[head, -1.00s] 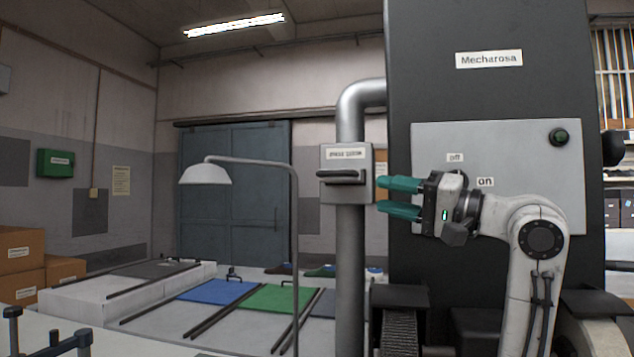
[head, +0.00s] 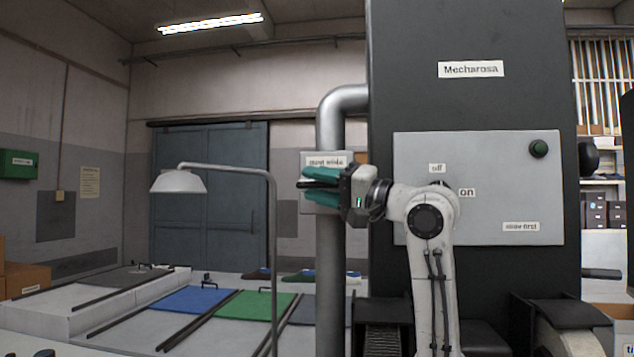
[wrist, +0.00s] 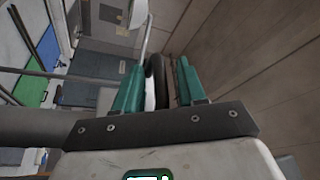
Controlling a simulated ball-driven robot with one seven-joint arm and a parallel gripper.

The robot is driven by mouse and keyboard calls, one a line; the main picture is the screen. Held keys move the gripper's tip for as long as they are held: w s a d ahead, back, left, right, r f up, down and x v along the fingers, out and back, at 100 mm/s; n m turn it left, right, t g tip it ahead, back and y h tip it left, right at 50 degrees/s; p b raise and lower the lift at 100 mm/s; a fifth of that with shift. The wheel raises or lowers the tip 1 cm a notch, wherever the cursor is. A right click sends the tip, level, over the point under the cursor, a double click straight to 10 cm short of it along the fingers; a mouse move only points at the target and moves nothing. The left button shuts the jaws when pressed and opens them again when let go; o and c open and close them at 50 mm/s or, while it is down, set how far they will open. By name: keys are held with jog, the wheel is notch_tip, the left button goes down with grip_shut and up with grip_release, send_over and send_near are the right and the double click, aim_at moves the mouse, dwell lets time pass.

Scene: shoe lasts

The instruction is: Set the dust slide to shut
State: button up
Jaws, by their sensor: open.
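The dust slide (head: 325,161) is a grey labelled plate on the upright metal pipe (head: 331,255), left of the black machine. In the head view my gripper (head: 307,184) is in front of the plate, its teal fingers pointing left and covering the slide's handle. In the wrist view the two teal fingers stand apart, and a dark rounded piece (wrist: 156,80), seemingly the handle, lies between them. My gripper is open. I cannot tell whether a finger touches the handle, and the slide's position is hidden.
A lamp (head: 178,183) on a thin bent post stands left of the pipe. Low tables with coloured mats lie behind.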

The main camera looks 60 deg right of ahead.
jog(key=shift+w, duration=0.15)
grip_shut()
dwell(0.4)
